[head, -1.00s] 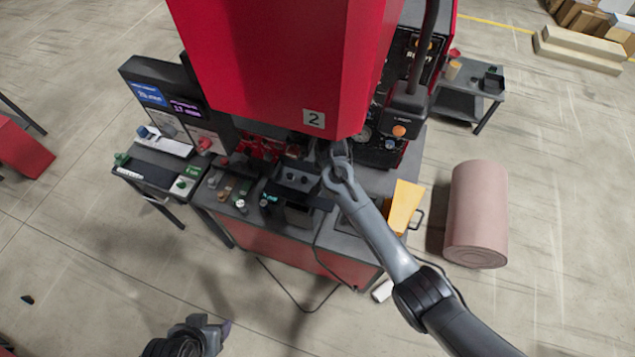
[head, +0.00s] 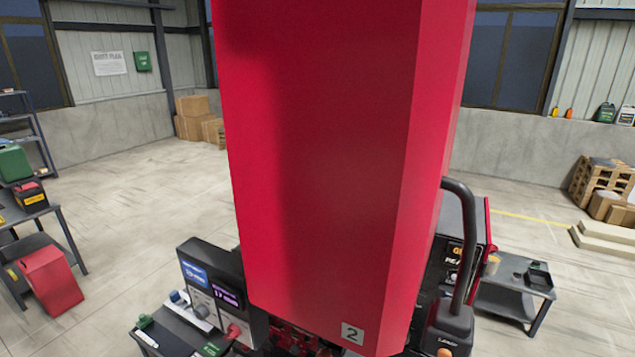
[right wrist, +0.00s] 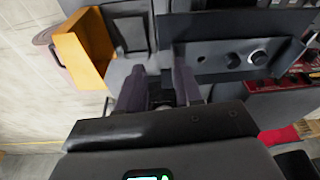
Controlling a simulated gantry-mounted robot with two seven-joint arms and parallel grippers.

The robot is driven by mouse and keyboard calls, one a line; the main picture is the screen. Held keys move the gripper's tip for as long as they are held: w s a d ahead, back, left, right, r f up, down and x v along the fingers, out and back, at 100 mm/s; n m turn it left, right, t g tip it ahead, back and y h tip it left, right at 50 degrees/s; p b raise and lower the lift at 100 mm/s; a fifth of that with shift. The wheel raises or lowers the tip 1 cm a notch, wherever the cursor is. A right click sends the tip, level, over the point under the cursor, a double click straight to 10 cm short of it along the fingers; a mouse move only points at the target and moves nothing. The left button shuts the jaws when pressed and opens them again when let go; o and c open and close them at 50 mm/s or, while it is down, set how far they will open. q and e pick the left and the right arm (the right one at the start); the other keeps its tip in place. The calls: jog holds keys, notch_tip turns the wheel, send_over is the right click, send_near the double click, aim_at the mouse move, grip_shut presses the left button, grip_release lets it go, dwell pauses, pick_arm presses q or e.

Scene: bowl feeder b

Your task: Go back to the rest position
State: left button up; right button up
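The head view now looks more level and shows neither of my grippers. My right gripper (right wrist: 160,85) shows in the right wrist view, with its two dark fingers apart and nothing visible held between them. A dark slab (right wrist: 160,128) hides the base of the fingers. A dark panel with round knobs (right wrist: 230,58) lies just beyond the fingertips, to their right; I cannot tell whether they touch it. My left gripper is in neither current view.
The tall red machine housing marked 2 (head: 330,170) fills the middle of the head view. A display unit (head: 210,285) stands left of it, and a side table (head: 515,290) right. A yellow-orange bin (right wrist: 83,48) is near my right gripper. Open floor lies around.

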jog(key=s+d+f+n+y, duration=0.1)
jog(key=s+d+n, duration=0.1)
jog(key=s, duration=0.6)
jog(key=s+d+f+n, duration=0.1)
jog(key=s+d, duration=0.1)
jog(key=s, duration=0.6)
jog(key=s+d+r+n, duration=0.1)
jog(key=s+d+r, duration=0.1)
jog(key=s, duration=0.5)
jog(key=s+d+r+n+t, duration=0.1)
jog(key=s+d+r+n, duration=0.1)
jog(key=s+r, duration=0.2)
jog(key=s, duration=0.3)
jog(key=shift+s+d+r+n, duration=0.25)
jog(key=shift+s+n, duration=0.05)
jog(key=shift+s, duration=0.05)
